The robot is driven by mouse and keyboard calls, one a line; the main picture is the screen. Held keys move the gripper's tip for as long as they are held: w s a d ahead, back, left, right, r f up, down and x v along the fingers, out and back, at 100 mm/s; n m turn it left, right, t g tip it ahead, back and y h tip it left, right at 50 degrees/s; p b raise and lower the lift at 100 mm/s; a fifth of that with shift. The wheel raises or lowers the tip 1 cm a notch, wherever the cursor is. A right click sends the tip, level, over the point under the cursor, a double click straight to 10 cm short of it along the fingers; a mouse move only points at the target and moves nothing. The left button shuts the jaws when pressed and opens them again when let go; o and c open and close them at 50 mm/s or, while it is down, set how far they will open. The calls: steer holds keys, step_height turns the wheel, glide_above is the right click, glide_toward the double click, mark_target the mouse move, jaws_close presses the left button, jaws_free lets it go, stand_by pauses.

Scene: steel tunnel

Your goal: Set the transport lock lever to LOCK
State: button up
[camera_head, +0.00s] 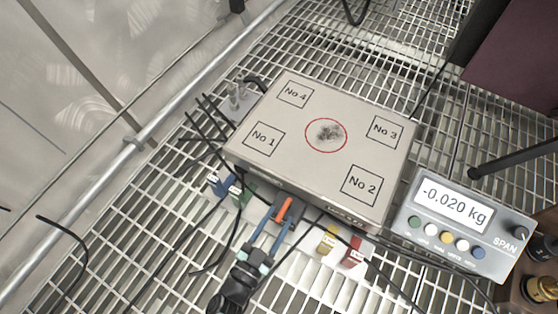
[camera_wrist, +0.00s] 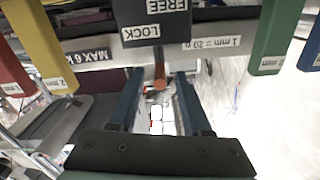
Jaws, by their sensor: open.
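The transport lock lever is a small orange handle (camera_head: 285,209) on a dark block (camera_head: 291,202) at the front edge of the scale. My gripper (camera_head: 271,221) is open at the front of the block. In the wrist view its two blue fingers (camera_wrist: 158,88) stand on either side of the lever's line, with a gap visible on both sides. Whether the lever sits at LOCK or FREE I cannot tell.
The scale plate (camera_head: 330,135) has marked squares and a red circle. Small tagged blue (camera_head: 220,185), green (camera_head: 241,195), yellow (camera_head: 327,241) and red (camera_head: 354,252) parts flank the lever. A display box (camera_head: 455,220) reads -0.020 kg. Black cables (camera_head: 225,235) cross the grating.

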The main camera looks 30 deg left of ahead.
steer(key=shift+w, duration=0.65)
jaws_close()
